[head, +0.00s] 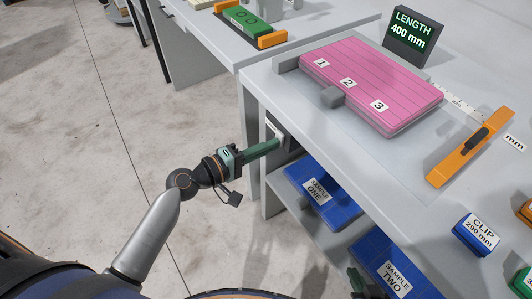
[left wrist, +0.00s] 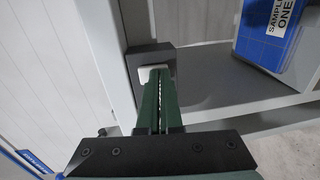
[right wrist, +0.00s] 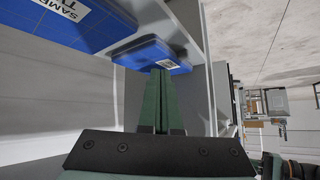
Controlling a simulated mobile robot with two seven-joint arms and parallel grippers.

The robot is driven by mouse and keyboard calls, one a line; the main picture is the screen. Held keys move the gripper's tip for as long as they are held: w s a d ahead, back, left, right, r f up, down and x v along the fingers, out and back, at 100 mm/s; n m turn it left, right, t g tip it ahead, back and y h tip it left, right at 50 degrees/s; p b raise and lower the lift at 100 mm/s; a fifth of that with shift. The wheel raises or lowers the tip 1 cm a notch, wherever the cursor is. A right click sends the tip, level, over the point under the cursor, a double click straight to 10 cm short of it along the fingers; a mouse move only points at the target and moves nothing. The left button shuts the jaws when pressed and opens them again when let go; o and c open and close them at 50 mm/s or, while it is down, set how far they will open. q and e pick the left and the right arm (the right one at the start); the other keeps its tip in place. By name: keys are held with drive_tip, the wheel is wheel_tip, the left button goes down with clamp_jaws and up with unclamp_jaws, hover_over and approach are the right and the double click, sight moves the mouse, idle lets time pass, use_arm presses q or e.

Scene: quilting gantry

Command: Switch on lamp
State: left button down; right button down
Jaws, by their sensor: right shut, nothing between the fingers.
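No lamp is recognisable in any view. A dark grey box with a pale front plate, perhaps a switch (left wrist: 157,60), is fixed at the table's left leg; the box also shows in the head view (head: 292,143), partly hidden. My left gripper (head: 280,143) points at it, its fingers together and their tips at or against the pale plate in the left wrist view (left wrist: 158,70); contact is unclear. My right gripper (right wrist: 163,72) is shut and empty, low by the shelf; only its green tips show at the head view's bottom edge (head: 356,280).
Blue cases, SAMPLE ONE (head: 333,206) and SAMPLE TWO (head: 372,258), lie on the shelf under the table. On top are a pink numbered block (head: 385,95), a LENGTH display (head: 413,36), an orange bar (head: 447,165) and a blue CLIP box (head: 474,240). Floor at left is free.

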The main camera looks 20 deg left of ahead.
use_arm(q)
drive_tip(key=t+b, duration=0.1)
drive_tip(key=b, duration=0.3)
drive_tip(key=t+h+b, duration=0.1)
drive_tip(key=b, duration=0.3)
drive_tip(key=shift+w+d+f+h, duration=0.15)
drive_tip(key=shift+w+d+h, duration=0.05)
drive_tip(key=shift+w+h, duration=0.1)
use_arm(e)
drive_tip(key=w+r+n+t+y, duration=0.1)
drive_tip(key=w+r+t, duration=0.5)
drive_tip(key=w, duration=0.1)
drive_tip(key=shift+d+r+n, duration=0.2)
drive_tip(key=shift+r+n, duration=0.1)
drive_tip(key=shift+r, duration=0.1)
drive_tip(key=shift+f, duration=0.1)
